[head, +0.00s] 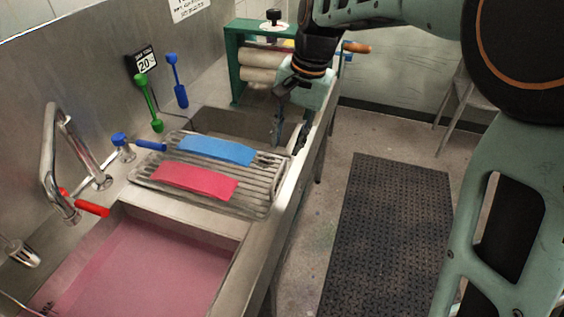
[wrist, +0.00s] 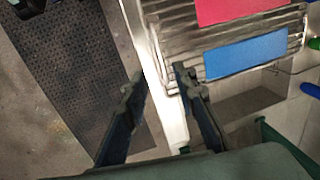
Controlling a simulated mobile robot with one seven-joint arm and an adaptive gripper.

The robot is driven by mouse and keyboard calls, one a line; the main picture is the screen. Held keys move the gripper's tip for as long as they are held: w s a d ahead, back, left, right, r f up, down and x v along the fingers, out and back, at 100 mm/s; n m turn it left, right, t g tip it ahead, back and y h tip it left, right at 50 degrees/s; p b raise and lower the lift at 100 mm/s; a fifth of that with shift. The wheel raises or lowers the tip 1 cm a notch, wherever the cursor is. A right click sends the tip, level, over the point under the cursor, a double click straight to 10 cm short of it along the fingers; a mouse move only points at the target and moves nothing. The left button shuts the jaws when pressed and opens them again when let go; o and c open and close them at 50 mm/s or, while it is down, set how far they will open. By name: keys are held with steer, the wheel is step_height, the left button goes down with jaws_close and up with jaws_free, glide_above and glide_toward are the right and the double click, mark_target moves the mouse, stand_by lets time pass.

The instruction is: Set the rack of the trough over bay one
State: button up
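The wire rack (head: 254,186) lies flat across the trough (head: 262,238), with a red-pink strip (head: 195,181) and a blue strip (head: 216,150) on it. The rack covers the near part of the grey far bay (head: 235,123). Its near edge is by the divider of the near bay, which holds pink liquid (head: 150,270). I cannot tell which bay is bay one. My gripper (head: 288,143) points down by the trough's front rim, beside the rack's far right corner. In the wrist view my gripper (wrist: 157,79) is open and empty, with the rack (wrist: 180,27) ahead of its fingers.
A green-framed roller wringer (head: 237,62) stands at the far end. A tap (head: 70,165) with red and blue levers, and green (head: 148,98) and blue (head: 177,80) handled tools, line the back wall. A black mat (head: 390,220) covers the floor to the right.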

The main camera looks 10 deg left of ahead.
mark_target(279, 172)
steer(key=f, duration=0.3)
steer(key=a+f, duration=0.1)
steer(key=f, duration=0.5)
steer(key=shift+w+a+f, duration=0.15)
steer(key=shift+a, duration=0.2)
jaws_close()
